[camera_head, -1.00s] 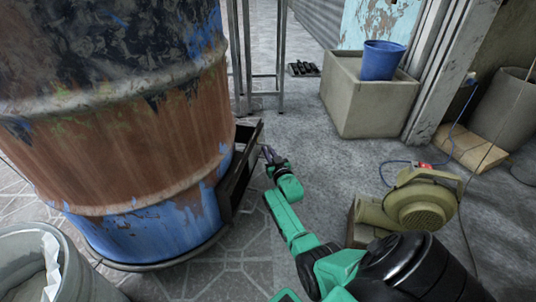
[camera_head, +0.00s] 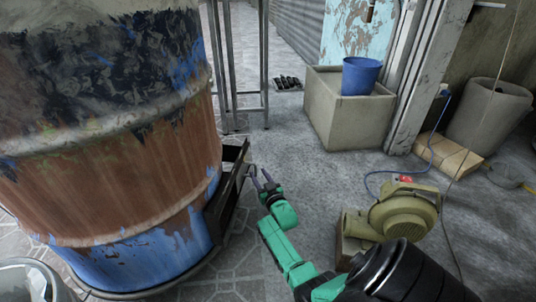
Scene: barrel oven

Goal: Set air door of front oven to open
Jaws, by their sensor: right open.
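The front oven is a large rusty barrel (camera_head: 110,180) with peeling blue paint, filling the left of the head view. A dark metal frame, which looks like the air door housing (camera_head: 226,200), juts from the barrel's lower right side. The door panel itself is hard to make out and I cannot tell its position. My right gripper (camera_head: 262,178) is open and empty, just right of the housing's outer edge, with its fingers pointing up and away. A small gap seems to show between the fingers and the housing. My left gripper is not in view.
A yellowish blower (camera_head: 405,212) stands right of my right arm, with a blue cord behind it. A concrete planter (camera_head: 345,115) holding a blue bucket (camera_head: 360,75) stands farther back. A metal stand (camera_head: 240,60) is behind the barrel. Floor between housing and planter is clear.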

